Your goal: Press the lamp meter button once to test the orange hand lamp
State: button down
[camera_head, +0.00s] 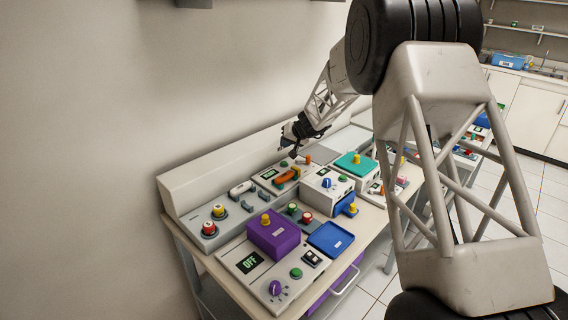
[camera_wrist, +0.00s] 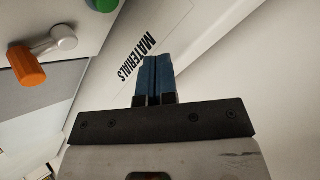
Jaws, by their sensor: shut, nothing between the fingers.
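My gripper (camera_head: 292,154) is at the back of the bench in the head view, above the panel row by the wall. In the wrist view its blue fingers (camera_wrist: 155,75) are shut together and hold nothing. The orange hand lamp (camera_head: 286,177) lies on the white lamp meter (camera_head: 263,184), which has a dark display with green characters, left of and below my gripper. A round green part (camera_wrist: 102,3), cut off by the top edge of the wrist view, may be a button. I cannot tell whether it is the meter's button.
An orange-tipped lever (camera_wrist: 28,65) is near my fingers; it also shows in the head view (camera_head: 308,159). A white panel marked MATERIALS (camera_wrist: 140,55) lies beyond the fingers. A purple box (camera_head: 273,237), a blue tray (camera_head: 331,239) and a teal-topped box (camera_head: 355,164) crowd the bench.

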jog(key=shift+f, duration=2.45)
jog(key=shift+f, duration=0.95)
dwell(1.6)
jog(key=shift+r, duration=0.9)
jog(key=shift+r, duration=0.15)
jog(key=shift+r, duration=2.4)
